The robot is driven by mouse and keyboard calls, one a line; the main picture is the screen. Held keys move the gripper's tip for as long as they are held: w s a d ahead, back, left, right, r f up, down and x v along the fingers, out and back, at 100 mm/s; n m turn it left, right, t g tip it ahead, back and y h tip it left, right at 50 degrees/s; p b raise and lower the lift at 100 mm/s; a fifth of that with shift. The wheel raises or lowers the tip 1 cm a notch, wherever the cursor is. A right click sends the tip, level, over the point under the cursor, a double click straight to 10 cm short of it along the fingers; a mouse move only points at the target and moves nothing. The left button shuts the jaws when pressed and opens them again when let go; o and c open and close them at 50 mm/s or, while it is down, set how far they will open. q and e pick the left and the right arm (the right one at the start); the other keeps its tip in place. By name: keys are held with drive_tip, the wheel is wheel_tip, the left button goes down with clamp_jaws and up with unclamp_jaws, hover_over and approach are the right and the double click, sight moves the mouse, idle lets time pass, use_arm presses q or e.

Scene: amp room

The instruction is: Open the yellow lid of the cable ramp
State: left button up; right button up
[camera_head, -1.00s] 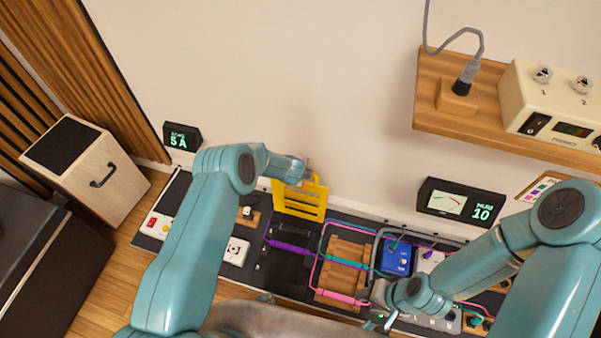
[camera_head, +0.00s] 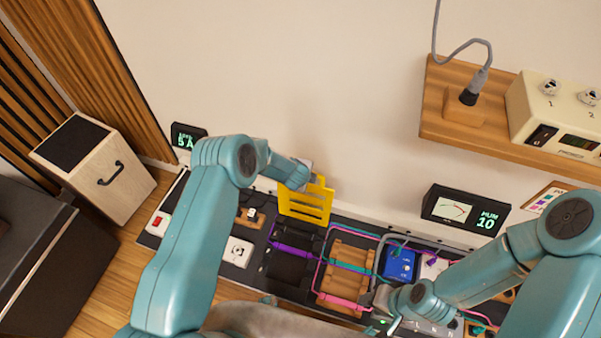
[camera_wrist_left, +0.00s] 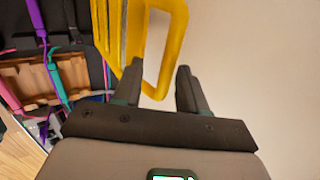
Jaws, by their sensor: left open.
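The yellow lid (camera_head: 304,207) of the cable ramp stands raised and roughly upright behind the black ramp base (camera_head: 288,262), near the wall. A purple cable (camera_head: 292,250) crosses the exposed base. My left gripper (camera_head: 314,180) is at the lid's upper edge, partly hidden by my own arm. In the left wrist view my left gripper (camera_wrist_left: 158,82) is open, and the yellow lid's loop-shaped edge (camera_wrist_left: 180,45) shows between and beyond its fingers. I cannot tell whether they touch. My right gripper (camera_head: 380,303) is low over the board at the right; its jaws are unclear.
A wooden ramp piece (camera_head: 345,275) with pink and teal cables lies right of the base. A blue pedal (camera_head: 398,263) and a meter (camera_head: 466,208) are farther right. A white socket box (camera_head: 238,252) is left. The wall rises close behind the lid.

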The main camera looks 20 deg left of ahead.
use_arm(q)
drive_tip(key=p+v, duration=0.1)
drive_tip(key=v, duration=1.2)
drive_tip(key=s+d+n+g+h+p, duration=0.1)
drive_tip(key=s+n+g+h+p, duration=0.1)
drive_tip(key=s+n, duration=0.8)
drive_tip(key=s+d+n+g+h+p, duration=0.1)
drive_tip(key=s+n+g, duration=0.3)
drive_tip(key=s+n, duration=0.6)
drive_tip(key=s+d+p, duration=0.1)
drive_tip(key=s, duration=0.7)
drive_tip(key=shift+d+h, duration=0.3)
drive_tip(key=shift+h, duration=0.1)
